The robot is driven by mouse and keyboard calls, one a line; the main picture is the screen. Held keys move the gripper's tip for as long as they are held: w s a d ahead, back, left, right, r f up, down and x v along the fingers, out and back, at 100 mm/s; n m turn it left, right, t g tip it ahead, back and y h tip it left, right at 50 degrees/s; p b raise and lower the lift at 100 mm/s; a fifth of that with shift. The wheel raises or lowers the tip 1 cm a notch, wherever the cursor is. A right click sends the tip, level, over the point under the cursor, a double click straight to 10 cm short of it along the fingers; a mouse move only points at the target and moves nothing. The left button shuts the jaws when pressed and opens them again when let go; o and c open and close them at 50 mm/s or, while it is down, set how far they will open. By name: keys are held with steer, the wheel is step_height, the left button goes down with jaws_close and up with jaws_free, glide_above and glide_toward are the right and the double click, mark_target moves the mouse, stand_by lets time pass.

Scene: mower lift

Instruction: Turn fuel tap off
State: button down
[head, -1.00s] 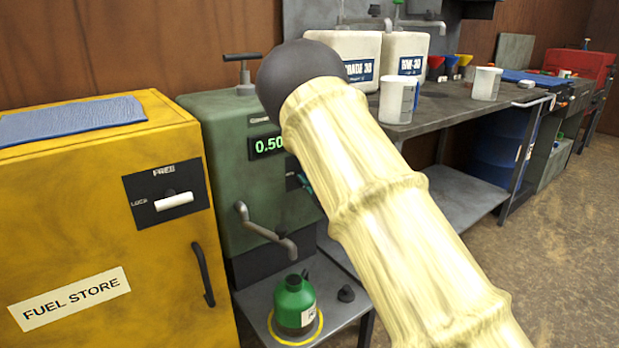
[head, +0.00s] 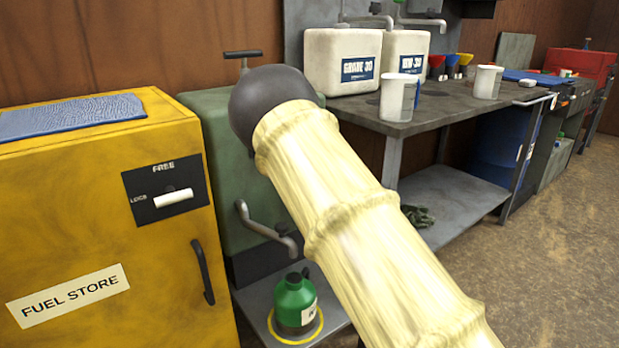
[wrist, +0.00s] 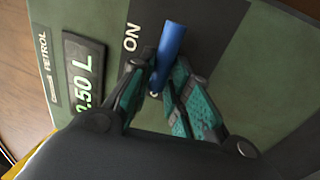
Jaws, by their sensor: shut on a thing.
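The fuel tap's blue lever (wrist: 171,45) shows in the wrist view, on a dark plate (wrist: 203,30) marked ON on the dispenser's green face. My gripper (wrist: 160,78) is shut on the lever, with teal-padded fingers on both sides of it. The lever slants a little from straight up in that view, beside the ON mark. In the head view the green petrol dispenser (head: 234,190) stands right of the yellow cabinet. My arm hides its display, the tap and my gripper there. A lit readout (wrist: 82,85) ending in .50 L shows in the wrist view.
A green bottle (head: 294,301) stands inside a yellow ring below the dispenser's spout (head: 266,229). The yellow fuel store (head: 110,240) has a white-handled lock and is close on the left. A bench (head: 440,115) with white containers stands at the right.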

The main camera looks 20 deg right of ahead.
steer(key=shift+f, duration=0.1)
steer(key=c, duration=1.3)
jaws_free()
steer(key=shift+c, duration=0.2)
steer(key=v, duration=1.2)
